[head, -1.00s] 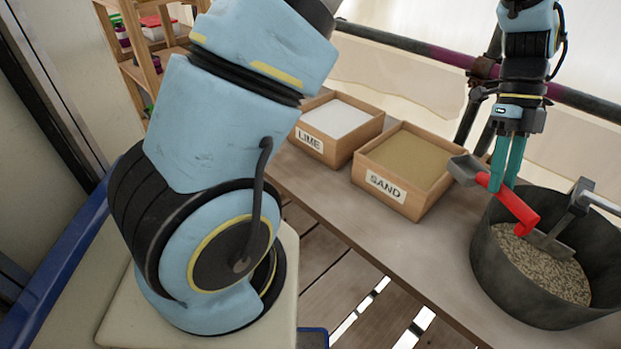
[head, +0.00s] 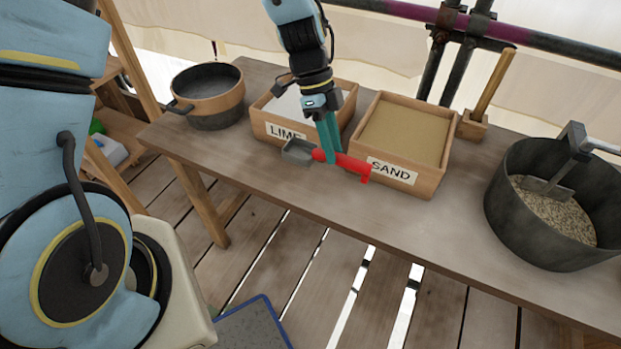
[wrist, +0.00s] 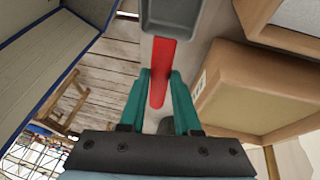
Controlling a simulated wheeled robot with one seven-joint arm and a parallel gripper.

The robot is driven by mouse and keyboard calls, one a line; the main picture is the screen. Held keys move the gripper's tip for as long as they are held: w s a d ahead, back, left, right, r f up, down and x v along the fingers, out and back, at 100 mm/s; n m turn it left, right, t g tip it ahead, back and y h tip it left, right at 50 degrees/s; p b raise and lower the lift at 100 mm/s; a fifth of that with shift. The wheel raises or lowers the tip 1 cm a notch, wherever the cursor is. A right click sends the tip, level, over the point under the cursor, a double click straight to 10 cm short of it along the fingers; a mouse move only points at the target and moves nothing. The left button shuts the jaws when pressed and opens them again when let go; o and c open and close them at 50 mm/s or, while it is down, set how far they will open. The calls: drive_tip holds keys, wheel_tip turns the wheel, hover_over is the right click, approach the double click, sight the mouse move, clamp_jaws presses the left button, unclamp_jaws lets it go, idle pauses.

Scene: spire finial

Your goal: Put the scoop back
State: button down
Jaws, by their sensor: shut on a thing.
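The scoop (head: 349,162) has a red handle and a grey metal pan (head: 298,151). My gripper (head: 331,157) is shut on the red handle and holds the scoop in front of the lime and sand boxes, its pan toward the left. In the wrist view the red handle (wrist: 159,75) runs between the teal fingers (wrist: 158,78), with the grey pan (wrist: 171,15) beyond them. The lime box (head: 262,128) is partly hidden behind my arm. The sand box (head: 433,180) stands to its right. I cannot tell the scoop's exact height above the table.
A pot with a wooden band (head: 215,112) stands at the table's left end. A dark bucket (head: 520,217) of pale grains, with a metal tool (head: 560,180) in it, stands at the right. A wooden-handled tool (head: 490,85) stands behind. The table's (head: 440,220) front strip is clear.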

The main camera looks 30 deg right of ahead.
wheel_tip(320, 180, down, 9)
drive_tip(key=shift+r+p, duration=0.1)
drive_tip(key=shift+p, duration=1.1)
drive_tip(key=shift+f, duration=0.2)
drive_tip(key=c, duration=0.6)
unclamp_jaws()
